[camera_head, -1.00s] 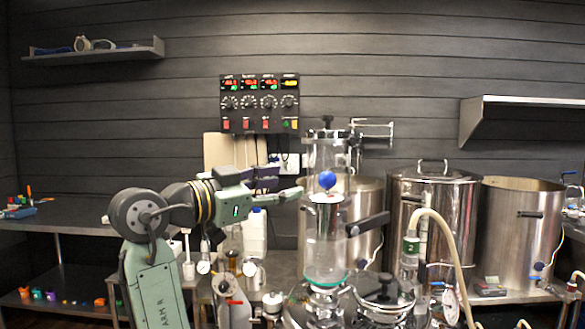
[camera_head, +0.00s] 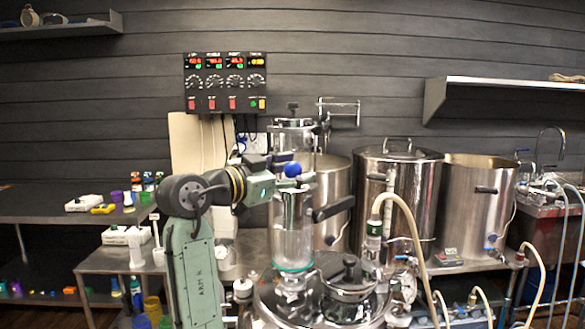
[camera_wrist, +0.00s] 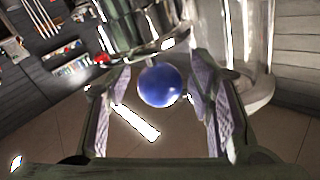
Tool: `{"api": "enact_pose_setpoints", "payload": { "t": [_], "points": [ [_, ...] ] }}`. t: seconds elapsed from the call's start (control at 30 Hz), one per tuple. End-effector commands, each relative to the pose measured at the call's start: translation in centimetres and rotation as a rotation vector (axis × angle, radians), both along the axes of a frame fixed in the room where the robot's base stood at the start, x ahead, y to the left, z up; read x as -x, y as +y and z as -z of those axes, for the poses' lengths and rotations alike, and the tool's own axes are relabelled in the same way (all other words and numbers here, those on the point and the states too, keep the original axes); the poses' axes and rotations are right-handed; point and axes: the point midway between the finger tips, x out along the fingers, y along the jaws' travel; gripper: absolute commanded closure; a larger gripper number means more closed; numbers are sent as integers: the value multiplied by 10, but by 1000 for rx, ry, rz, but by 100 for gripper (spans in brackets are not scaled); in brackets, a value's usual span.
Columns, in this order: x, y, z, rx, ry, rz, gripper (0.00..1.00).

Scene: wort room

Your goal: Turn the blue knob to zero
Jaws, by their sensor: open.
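The blue knob (camera_head: 292,170) is a round ball at the top of the clear glass cylinder (camera_head: 292,225), in the middle of the head view. In the wrist view the blue knob (camera_wrist: 158,84) lies between the two pale, textured fingers of my gripper (camera_wrist: 160,102). A visible gap remains on both sides of the ball, so the fingers are open around it and hold nothing. In the head view my gripper (camera_head: 279,162) comes in from the left at the knob's height; its fingertips are partly hidden there. I see no scale or zero mark by the knob.
A black control panel (camera_head: 225,84) with dials and red displays hangs on the wall behind. A lidded steel pot (camera_head: 395,205) and an open one (camera_head: 470,210) stand to the right. A black handle (camera_head: 333,208) juts out right of the cylinder, below the knob.

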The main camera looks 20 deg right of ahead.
Motion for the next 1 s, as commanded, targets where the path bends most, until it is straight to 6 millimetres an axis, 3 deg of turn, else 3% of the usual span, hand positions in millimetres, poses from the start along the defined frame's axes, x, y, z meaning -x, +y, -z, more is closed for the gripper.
{"api": "enact_pose_setpoints", "payload": {
  "t": [0.17,0.87,1.0],
  "points": [
    [0,0,0,0,0,0,52],
    [0,0,0,1,-1,-1,98],
    [0,0,0,1,-1,-4,99]
  ]
}}
